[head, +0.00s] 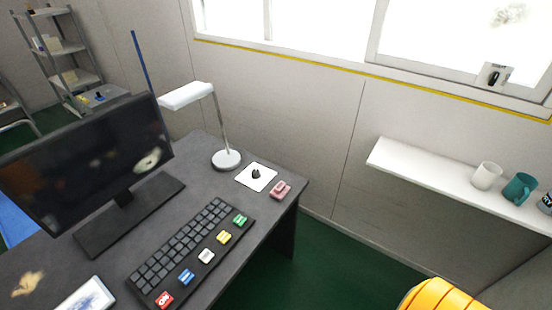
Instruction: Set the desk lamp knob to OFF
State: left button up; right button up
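The desk lamp (188,95) stands at the back right of the dark desk, with a white head, a thin stem and a round base (227,160). A white square plate with a black knob (256,174) lies on the desk just right of the lamp base. The knob's pointer direction and any OFF mark are too small to read. Neither of my grippers is in the head view.
A black monitor (90,165) and a keyboard (185,250) with coloured keys take up the desk (205,205). A pink object (281,190) sits beside the plate near the desk's right edge. A wall shelf (430,180) holds cups. Green floor lies right of the desk.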

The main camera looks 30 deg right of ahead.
aim_at(256, 174)
jog(key=i+l+z, duration=0.1)
jog(key=l, duration=0.35)
jog(key=i+l, duration=0.2)
jog(key=l, duration=0.25)
jog(key=i+l+z, duration=0.15)
jog(key=l, duration=0.3)
jog(key=i+l+z, duration=0.1)
jog(key=i+l, duration=0.15)
jog(key=l, duration=0.15)
jog(key=i+l, duration=0.2)
jog(key=l, duration=0.2)
jog(key=z, duration=0.05)
